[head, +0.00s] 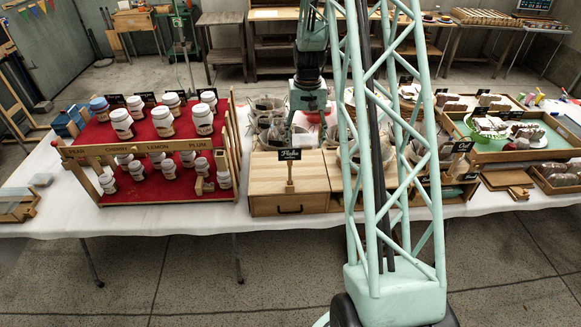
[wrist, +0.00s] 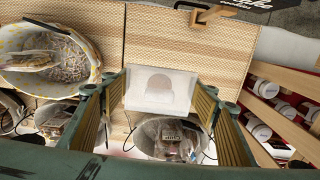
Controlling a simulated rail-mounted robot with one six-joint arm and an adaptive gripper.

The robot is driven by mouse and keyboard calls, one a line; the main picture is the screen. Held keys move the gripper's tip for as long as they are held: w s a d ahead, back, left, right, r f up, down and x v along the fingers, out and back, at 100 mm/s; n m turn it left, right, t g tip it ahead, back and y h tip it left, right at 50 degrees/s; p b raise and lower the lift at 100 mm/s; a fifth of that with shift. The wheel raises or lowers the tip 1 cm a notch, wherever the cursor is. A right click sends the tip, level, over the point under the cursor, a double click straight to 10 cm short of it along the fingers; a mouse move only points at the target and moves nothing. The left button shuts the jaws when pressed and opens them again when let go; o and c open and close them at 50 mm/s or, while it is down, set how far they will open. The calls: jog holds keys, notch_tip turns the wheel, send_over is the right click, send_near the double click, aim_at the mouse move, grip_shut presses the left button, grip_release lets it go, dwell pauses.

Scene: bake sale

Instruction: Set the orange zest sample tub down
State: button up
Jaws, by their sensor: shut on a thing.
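The orange zest sample tub (wrist: 160,90) is a pale, whitish box with a faint brownish-pink mark on the side facing the wrist camera. My gripper (wrist: 161,88) is shut on it, one finger on each side. In the wrist view the tub shows against the wooden box top (wrist: 175,45); I cannot tell whether it touches that surface. In the head view my gripper (head: 300,122) is pointing down behind the wooden box (head: 290,203), near the baskets.
A sign on a wooden post (head: 289,155) stands at the wooden box's front. The red-lined jar rack (head: 160,185) is to the left. Several bagged-goods baskets crowd behind, including a round yellow-patterned one (wrist: 50,85). A tray with a green bowl (head: 485,155) is at right.

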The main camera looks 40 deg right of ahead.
send_over(304, 167)
jog(key=shift+a+f, duration=0.1)
jog(key=shift+f, duration=3)
jog(key=shift+f, duration=0.15)
jog(key=shift+f, duration=1.75)
jog(key=shift+f, duration=0.2)
jog(key=o, duration=0.9)
jog(key=shift+r, duration=0.1)
jog(key=shift+c, duration=0.2)
jog(key=shift+r, duration=0.15)
jog(key=shift+r, duration=6)
